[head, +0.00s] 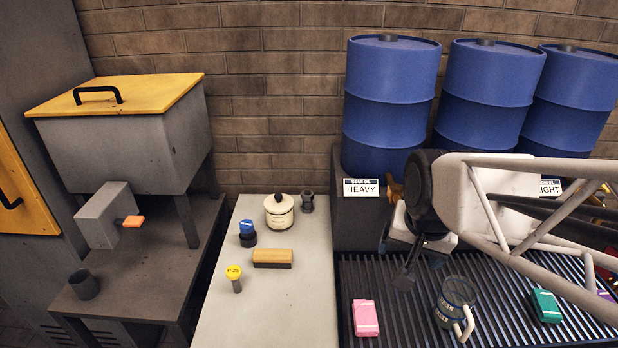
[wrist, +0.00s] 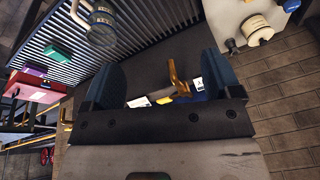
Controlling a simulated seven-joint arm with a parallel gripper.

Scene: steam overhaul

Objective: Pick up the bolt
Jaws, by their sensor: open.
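The bolt (head: 235,278) appears to be the small upright piece with a yellow top marked with lettering and a grey shank. It stands near the front left of the pale bench top (head: 310,318) in the head view. I cannot make it out in the wrist view. My gripper (head: 411,262) is open and empty, in the air over the back of the ribbed grate, well right of the bolt. In the wrist view its two dark fingers stand wide apart (wrist: 163,78), with a brass tap (wrist: 176,74) showing between them at a distance.
The bench also holds a wooden brush (head: 272,258), a blue-topped piece (head: 247,231), a cream pot (head: 279,213) and a dark fitting (head: 307,201). A pink box (head: 365,318), glass mug (head: 458,300) and green box (head: 545,305) stand on the grate. Blue drums (head: 390,100) stand behind.

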